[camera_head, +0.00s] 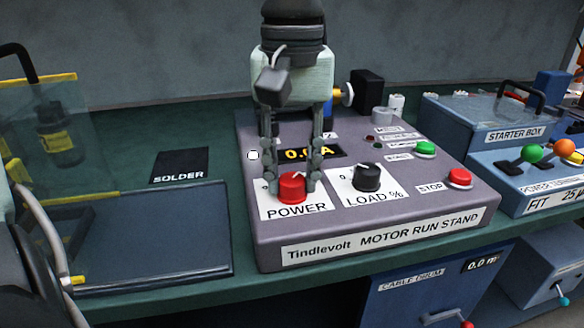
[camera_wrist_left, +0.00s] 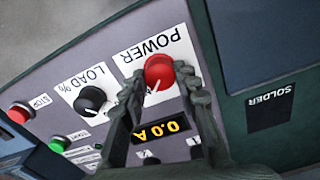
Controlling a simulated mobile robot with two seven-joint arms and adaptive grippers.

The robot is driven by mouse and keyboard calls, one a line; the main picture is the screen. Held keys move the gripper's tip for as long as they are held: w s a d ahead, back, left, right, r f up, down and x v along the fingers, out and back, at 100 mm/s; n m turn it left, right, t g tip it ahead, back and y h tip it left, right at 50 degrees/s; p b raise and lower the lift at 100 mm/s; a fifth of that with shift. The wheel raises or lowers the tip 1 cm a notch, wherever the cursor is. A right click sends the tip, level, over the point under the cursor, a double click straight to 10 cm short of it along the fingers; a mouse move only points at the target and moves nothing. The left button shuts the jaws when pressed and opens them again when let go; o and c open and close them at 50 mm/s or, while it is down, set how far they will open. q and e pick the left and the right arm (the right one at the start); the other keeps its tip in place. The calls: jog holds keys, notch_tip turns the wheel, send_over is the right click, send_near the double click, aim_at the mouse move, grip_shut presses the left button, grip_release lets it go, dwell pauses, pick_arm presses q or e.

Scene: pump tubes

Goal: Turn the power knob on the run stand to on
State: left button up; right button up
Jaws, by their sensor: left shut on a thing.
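The run stand (camera_head: 375,240) is a grey console labelled "Tindlevolt MOTOR RUN STAND" on the green bench. Its red power knob (camera_head: 291,187) sits at the front left, on a white POWER label. The knob also shows in the left wrist view (camera_wrist_left: 158,71), with a pale pointer line. My left gripper (camera_head: 291,190) comes down from above with its fingers on both sides of the knob, shut on it. The amber display (camera_head: 309,153) reads 0.0 A. The right gripper is in neither view.
A black load knob (camera_head: 367,177) stands just right of the power knob. A green button (camera_head: 425,148) and a red stop button (camera_head: 459,177) are farther right. The starter box (camera_head: 480,125) is at the right.

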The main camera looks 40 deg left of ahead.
aim_at(293, 178)
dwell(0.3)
pick_arm(q)
jog(key=o, duration=1.2)
jog(key=shift+c, duration=0.2)
jog(key=shift+r, duration=0.1)
notch_tip(293, 178, up, 12)
